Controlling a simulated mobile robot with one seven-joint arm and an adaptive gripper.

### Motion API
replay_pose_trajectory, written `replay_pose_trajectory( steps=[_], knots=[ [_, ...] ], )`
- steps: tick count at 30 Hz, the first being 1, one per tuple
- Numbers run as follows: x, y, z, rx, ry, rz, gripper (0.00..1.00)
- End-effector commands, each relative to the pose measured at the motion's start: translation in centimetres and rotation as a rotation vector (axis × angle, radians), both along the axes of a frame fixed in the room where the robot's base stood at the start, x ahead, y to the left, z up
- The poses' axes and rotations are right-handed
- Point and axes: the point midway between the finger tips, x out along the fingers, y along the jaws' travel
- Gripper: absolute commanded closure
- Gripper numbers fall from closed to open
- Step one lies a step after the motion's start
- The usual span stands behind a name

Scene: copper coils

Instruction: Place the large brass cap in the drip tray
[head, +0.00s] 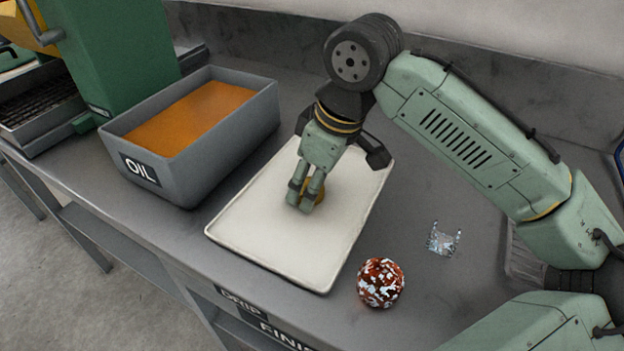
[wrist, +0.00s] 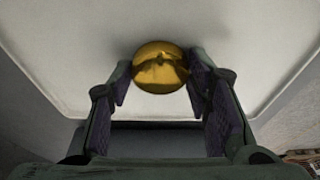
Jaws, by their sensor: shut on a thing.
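The large brass cap (wrist: 160,68) is a shiny gold round piece between the two fingers of my gripper (wrist: 160,85) in the wrist view. In the head view the cap (head: 316,196) shows only partly behind the fingers. My gripper (head: 305,205) points down and is shut on the cap. Both are over the middle of the drip tray (head: 260,245), a shallow white tray with a low rim. I cannot tell whether the cap touches the tray floor.
A grey bin of orange liquid marked OIL (head: 190,165) stands left of the tray. A red and white speckled ball (head: 381,283) and a small clear pronged piece (head: 443,240) lie on the bench right of the tray. A green machine (head: 115,50) stands at the back left.

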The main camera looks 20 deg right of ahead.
Motion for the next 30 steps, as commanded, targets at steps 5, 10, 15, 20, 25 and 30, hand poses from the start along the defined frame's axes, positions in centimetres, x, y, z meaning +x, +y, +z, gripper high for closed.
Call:
replay_pose_trajectory(
  steps=[5,10,15,20,25,30],
  knots=[
    [-0.2,0.1,-1.0,-0.005,0.015,0.004,0.54],
    [-0.2,0.0,-1.1,-0.006,0.016,0.004,0.43],
    [-0.2,0.0,-1.0,-0.006,0.017,0.002,0.35],
    [-0.2,0.0,-0.9,-0.005,0.015,0.002,0.35],
    [-0.2,-0.1,-0.1,-0.005,0.013,0.000,0.35],
    [-0.5,-0.4,2.6,-0.002,0.008,0.001,0.35]
  ],
)
